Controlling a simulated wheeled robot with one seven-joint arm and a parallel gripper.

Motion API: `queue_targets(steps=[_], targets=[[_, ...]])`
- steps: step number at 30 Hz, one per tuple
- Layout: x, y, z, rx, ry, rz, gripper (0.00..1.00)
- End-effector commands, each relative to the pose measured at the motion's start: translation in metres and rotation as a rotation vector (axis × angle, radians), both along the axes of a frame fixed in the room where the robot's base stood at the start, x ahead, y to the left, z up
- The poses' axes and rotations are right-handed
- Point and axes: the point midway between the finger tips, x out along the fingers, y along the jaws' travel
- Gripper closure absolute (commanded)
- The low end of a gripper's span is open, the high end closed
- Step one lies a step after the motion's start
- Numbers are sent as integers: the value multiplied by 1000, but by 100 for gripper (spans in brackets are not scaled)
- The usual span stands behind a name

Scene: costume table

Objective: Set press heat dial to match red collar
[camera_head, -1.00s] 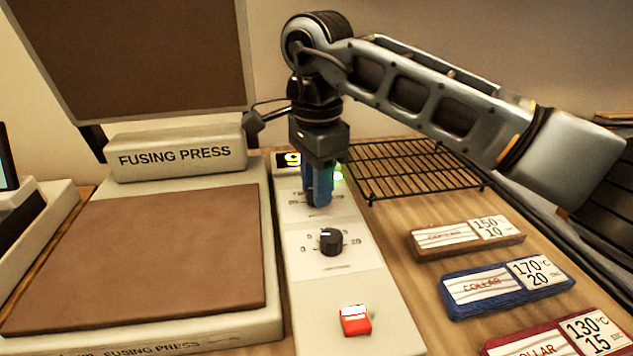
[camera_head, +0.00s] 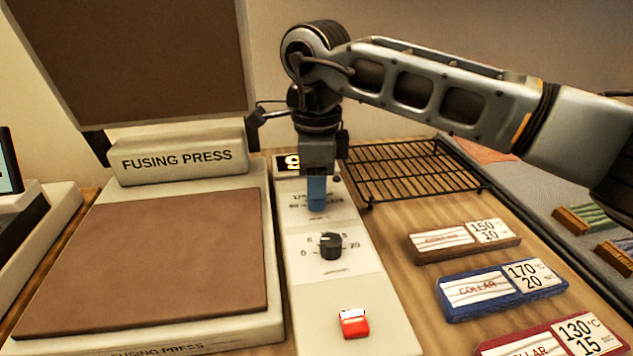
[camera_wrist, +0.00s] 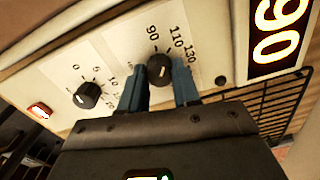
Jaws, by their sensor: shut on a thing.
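My gripper (camera_wrist: 160,73) is shut on the black heat dial (camera_wrist: 160,67), with blue fingers on either side of it in the wrist view. The dial carries a white pointer mark; marks 90, 110 and 130 show around it. In the head view my gripper (camera_head: 317,205) points down at the press panel and hides the dial. The lit display (camera_head: 291,162) shows a 9 there, the rest covered; the wrist view shows it cut off by the frame. The red collar card (camera_head: 553,337) lies at the lower right, printed 130 °C and 15.
A second black dial (camera_head: 331,246), marked 0 to 20, and a red switch (camera_head: 354,323) sit nearer on the panel. Brown (camera_head: 464,241) and blue (camera_head: 502,289) cards lie right of it. A wire rack (camera_head: 418,170) stands behind. The fusing press (camera_head: 140,262) is open at left.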

Motion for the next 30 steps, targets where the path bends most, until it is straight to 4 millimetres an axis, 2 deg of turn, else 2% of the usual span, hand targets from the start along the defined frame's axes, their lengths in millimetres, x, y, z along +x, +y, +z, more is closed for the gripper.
queue_targets(steps=[18, 30], targets=[[1, 0, 2, -1, -2, -577, 99], [0, 0, 1, -3, -2, -835, 99]])
